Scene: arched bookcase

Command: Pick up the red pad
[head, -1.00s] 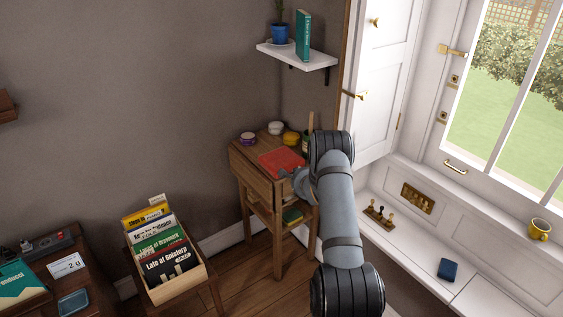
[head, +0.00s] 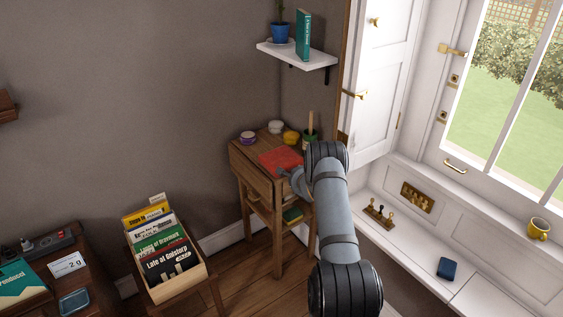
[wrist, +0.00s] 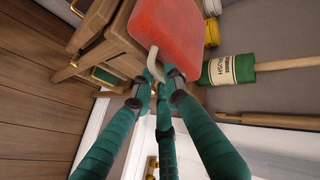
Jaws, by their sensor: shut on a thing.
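The red pad (head: 281,160) is at the top of the small wooden table in the head view. In the wrist view the red pad (wrist: 170,28) fills the top middle, with a pale beige loop at its near edge. My gripper (wrist: 160,73) has green fingers, and their tips are closed together at this loop. In the head view my gripper (head: 290,172) is at the pad's right front edge, mostly hidden by my arm. I cannot tell whether the pad is clear of the tabletop.
The wooden table (head: 252,170) also bears a purple tin (head: 248,138), a white tin (head: 275,127), a yellow tin (head: 291,138) and a green brush pot (head: 309,139). A white window bench (head: 405,243) is at right. A book crate (head: 180,284) stands at left.

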